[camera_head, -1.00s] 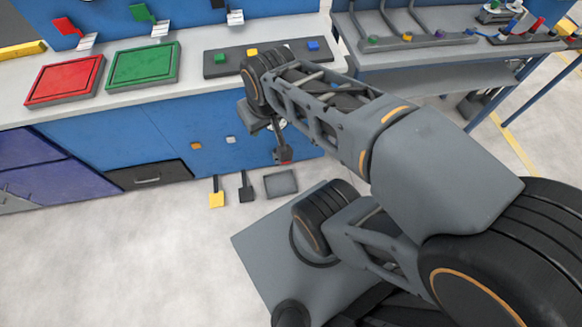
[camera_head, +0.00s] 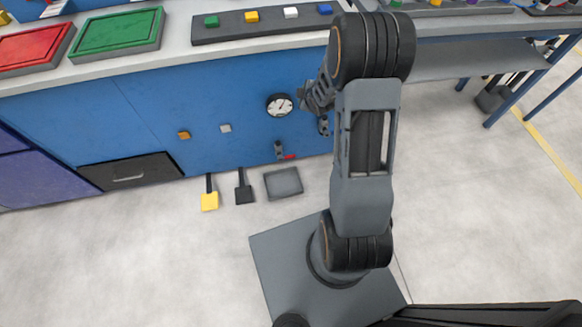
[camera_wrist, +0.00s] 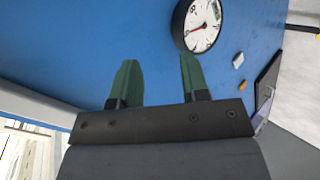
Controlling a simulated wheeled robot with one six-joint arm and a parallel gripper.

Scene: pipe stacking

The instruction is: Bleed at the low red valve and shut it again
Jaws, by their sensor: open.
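The low red valve (camera_head: 289,157) shows in the head view as a small red piece beside a dark grey fitting, low on the blue cabinet front. It is too small to tell its setting. A round white gauge (camera_head: 280,105) is above it and also shows in the wrist view (camera_wrist: 203,27). In the wrist view my gripper (camera_wrist: 158,66) is open, with two green fingers apart and nothing between them. It faces the blue panel, with the gauge to the upper right. In the head view my gripper is partly hidden by my arm, right of the gauge. The valve is not in the wrist view.
A yellow pedal (camera_head: 209,200), a black pedal (camera_head: 244,193) and a grey plate (camera_head: 284,183) are on the floor below the cabinet (camera_head: 150,110). A black drawer (camera_head: 131,172) is at the left. A workbench (camera_head: 470,60) stands at the right. The left floor is clear.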

